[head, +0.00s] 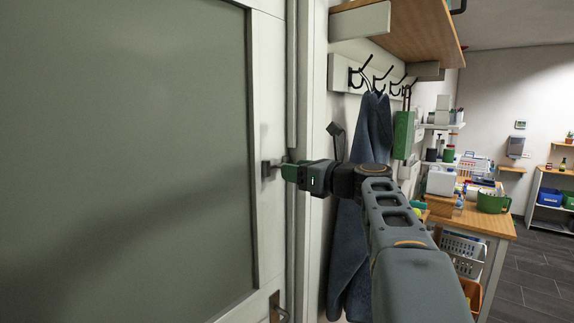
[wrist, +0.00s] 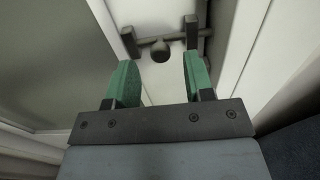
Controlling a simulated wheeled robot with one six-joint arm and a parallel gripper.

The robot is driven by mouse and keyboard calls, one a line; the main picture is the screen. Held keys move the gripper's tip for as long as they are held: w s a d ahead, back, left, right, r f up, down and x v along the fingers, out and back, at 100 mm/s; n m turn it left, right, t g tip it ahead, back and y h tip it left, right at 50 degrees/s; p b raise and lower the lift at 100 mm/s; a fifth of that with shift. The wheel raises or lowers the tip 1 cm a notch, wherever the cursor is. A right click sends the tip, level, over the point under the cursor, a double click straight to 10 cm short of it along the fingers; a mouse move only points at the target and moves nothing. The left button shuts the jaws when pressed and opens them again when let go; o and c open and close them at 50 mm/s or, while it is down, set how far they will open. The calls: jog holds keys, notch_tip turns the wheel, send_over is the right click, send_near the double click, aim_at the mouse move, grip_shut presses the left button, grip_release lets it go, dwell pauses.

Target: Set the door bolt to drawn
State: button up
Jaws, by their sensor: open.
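The door bolt (wrist: 150,41) is a dark metal bar with a round knob (wrist: 160,51), mounted on the door's pale edge in the wrist view. The bar runs between a bracket (wrist: 129,42) on the left and another (wrist: 191,32) on the right. In the head view the bolt (head: 266,170) is small and partly hidden by my gripper (head: 282,165). My gripper also shows in the wrist view (wrist: 159,64), with its green fingers apart and empty. The knob lies just beyond the fingertips, between them in the picture; I see no contact.
The door (head: 130,160) has a large grey panel and a handle (head: 278,308) low down. A blue cloth (head: 372,140) hangs from hooks right of the frame. A wooden shelf (head: 425,35) juts out above. A cluttered wooden bench (head: 480,220) stands farther right.

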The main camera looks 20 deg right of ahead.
jog(key=shift+x, duration=1.5)
grip_shut()
